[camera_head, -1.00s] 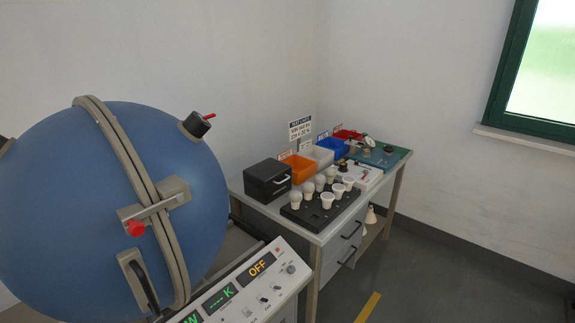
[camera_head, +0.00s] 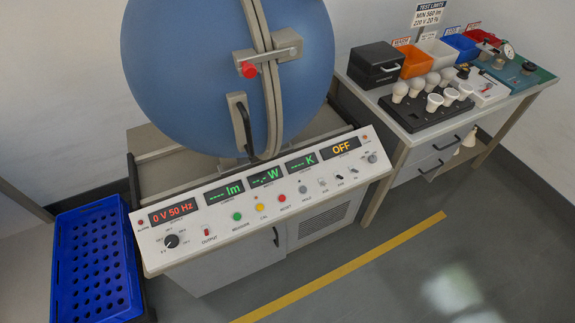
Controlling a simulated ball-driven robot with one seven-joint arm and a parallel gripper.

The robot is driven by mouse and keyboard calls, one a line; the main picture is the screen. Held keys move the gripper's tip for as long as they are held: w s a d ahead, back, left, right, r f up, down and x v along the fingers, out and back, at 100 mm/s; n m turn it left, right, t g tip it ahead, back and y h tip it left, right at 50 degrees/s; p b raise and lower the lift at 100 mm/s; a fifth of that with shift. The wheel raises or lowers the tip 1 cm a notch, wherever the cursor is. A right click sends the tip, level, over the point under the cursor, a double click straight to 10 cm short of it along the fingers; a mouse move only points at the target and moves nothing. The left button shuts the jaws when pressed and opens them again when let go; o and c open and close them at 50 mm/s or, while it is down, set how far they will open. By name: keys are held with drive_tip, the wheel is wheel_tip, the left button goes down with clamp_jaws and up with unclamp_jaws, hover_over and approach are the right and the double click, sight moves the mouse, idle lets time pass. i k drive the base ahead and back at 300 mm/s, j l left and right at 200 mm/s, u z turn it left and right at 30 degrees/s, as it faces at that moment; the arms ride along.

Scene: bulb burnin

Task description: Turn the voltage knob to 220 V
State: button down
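The voltage knob (camera_head: 171,241) is a black round knob at the left end of the sloped white control panel (camera_head: 262,232). A red display (camera_head: 174,212) above it reads 0 V 50 Hz. The marks around the knob are too small to read surely. A red output switch (camera_head: 207,232) is just right of the knob. Green displays (camera_head: 265,178) show dashes with lm, W and K, and an amber display (camera_head: 341,147) reads OFF. My gripper is not in view.
A large blue sphere (camera_head: 190,70) with a red-tipped latch stands behind the panel. A blue perforated crate (camera_head: 62,268) is at the left. A bench (camera_head: 405,132) at the right holds a black bulb tray, bins and a black box. The floor in front is clear, with a yellow line (camera_head: 350,262).

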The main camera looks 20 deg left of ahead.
sight(171, 242)
drive_tip(key=u, duration=1.55)
drive_tip(key=i+l+u, duration=0.1)
drive_tip(key=u, duration=0.3)
drive_tip(key=i+l+u, duration=0.1)
drive_tip(key=u, duration=0.25)
drive_tip(key=l+u, duration=0.15)
drive_tip(key=u, duration=0.25)
drive_tip(key=i, duration=0.05)
